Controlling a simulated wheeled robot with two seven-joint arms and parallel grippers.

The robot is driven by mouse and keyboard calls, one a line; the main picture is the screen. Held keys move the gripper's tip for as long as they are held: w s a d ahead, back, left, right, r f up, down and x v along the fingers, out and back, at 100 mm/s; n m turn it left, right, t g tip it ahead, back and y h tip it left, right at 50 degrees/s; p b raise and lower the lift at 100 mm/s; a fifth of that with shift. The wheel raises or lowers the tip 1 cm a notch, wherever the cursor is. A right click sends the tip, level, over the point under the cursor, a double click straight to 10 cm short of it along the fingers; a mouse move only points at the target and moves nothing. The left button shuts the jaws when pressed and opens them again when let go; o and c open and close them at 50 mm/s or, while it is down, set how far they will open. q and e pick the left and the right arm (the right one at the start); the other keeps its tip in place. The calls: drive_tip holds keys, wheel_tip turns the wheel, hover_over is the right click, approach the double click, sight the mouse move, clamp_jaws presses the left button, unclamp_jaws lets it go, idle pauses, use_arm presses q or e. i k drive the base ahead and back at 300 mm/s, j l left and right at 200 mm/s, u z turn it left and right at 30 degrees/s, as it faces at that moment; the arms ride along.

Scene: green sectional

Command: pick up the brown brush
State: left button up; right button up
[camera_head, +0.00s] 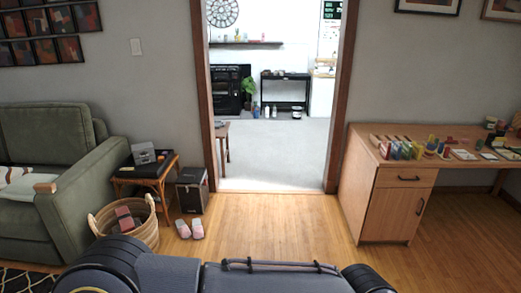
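I cannot pick out the brown brush for certain. A small light-brown block-like thing (45,187) lies at the front of the green sofa's seat at the left, too small to identify. Several small brown pieces (387,139) lie at the back left of the wooden desk (375,173), also too small to name. Neither of my grippers is in view; only my dark body shows along the bottom edge.
The green sofa (95,185), a wicker basket (147,235), a small side table (165,180), a dark box (192,190) and pink-and-white slippers (197,229) stand at the left. Small items crowd the desk at the right. The wood floor (280,220) toward the open doorway is clear.

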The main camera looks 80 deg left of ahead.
sight(50, 188)
drive_tip(key=u, duration=4.35)
